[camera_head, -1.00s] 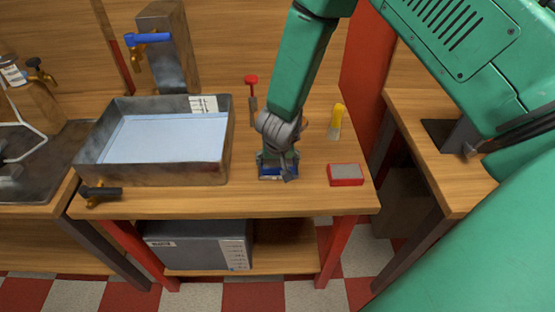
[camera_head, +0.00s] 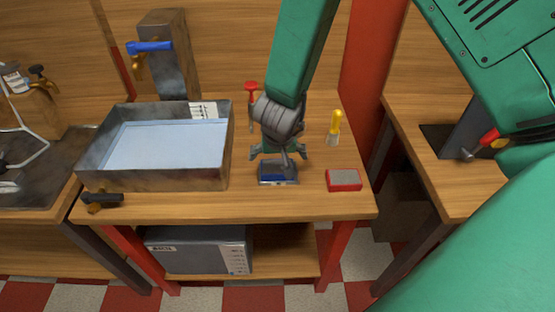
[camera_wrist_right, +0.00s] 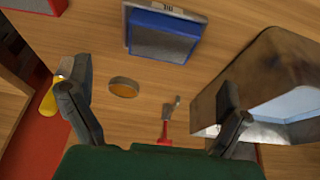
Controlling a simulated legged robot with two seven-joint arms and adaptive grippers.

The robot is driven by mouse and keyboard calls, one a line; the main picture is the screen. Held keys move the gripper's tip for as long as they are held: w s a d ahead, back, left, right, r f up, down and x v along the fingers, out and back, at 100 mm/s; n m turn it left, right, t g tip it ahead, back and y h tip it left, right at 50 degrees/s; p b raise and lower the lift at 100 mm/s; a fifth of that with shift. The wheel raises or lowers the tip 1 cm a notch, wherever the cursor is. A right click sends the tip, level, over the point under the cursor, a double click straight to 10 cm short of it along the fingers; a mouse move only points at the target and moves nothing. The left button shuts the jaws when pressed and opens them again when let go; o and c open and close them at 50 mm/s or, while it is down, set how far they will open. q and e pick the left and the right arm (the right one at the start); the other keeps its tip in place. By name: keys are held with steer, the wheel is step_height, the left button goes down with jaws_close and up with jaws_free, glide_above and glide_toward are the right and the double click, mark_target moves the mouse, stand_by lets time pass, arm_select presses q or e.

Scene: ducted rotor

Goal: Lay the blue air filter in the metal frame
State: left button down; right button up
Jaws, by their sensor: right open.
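The blue air filter (camera_head: 272,170) is a small blue block with a grey face, lying near the front of the workbench. The metal frame (camera_head: 279,183) shows as a grey rim around or under it. In the right wrist view, the filter (camera_wrist_right: 163,38) overlaps the frame (camera_wrist_right: 131,12), whose rim shows at its left and top. I cannot tell whether the filter sits fully inside. My right gripper (camera_head: 279,155) is just above them, fingers spread and empty; in the right wrist view, the fingers (camera_wrist_right: 150,98) are wide apart. My left gripper is not in view.
A large metal tray (camera_head: 222,172) stands left on the bench (camera_head: 235,207). A red block with a grey top (camera_head: 343,180) lies close right. A yellow-handled tool (camera_head: 335,124) and a red-handled tool (camera_head: 251,88) are behind. A round disc (camera_wrist_right: 124,87) lies on the bench.

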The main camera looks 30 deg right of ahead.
steer(key=v, duration=0.5)
steer(key=s+f+n, duration=0.1)
steer(key=s+f, duration=0.2)
steer(key=s, duration=0.1)
steer(key=s+d+f+n+g, duration=0.1)
steer(key=s+f, duration=0.3)
steer(key=s+d+f+n, duration=0.1)
steer(key=s+f+n, duration=0.1)
steer(key=s+f, duration=0.2)
steer(key=shift+s+d+f+g+p, duration=0.2)
steer(key=shift+s+d+g+p, duration=0.1)
steer(key=shift+s+p, duration=0.1)
steer(key=s+a+f+n+g+y, duration=0.1)
steer(key=s+f, duration=0.1)
steer(key=s, duration=0.4)
steer(key=s+a+f+n+y, duration=0.1)
steer(key=s+a+f, duration=0.1)
steer(key=s, duration=0.5)
steer(key=shift+a+f+n+g, duration=0.2)
steer(key=shift+f+n+g, duration=0.2)
steer(key=shift+f, duration=0.05)
steer(key=shift+s, duration=0.1)
step_height(320, 180, down, 8)
steer(key=b, duration=0.8)
steer(key=shift+f+b, duration=0.25)
steer(key=shift+b, duration=0.05)
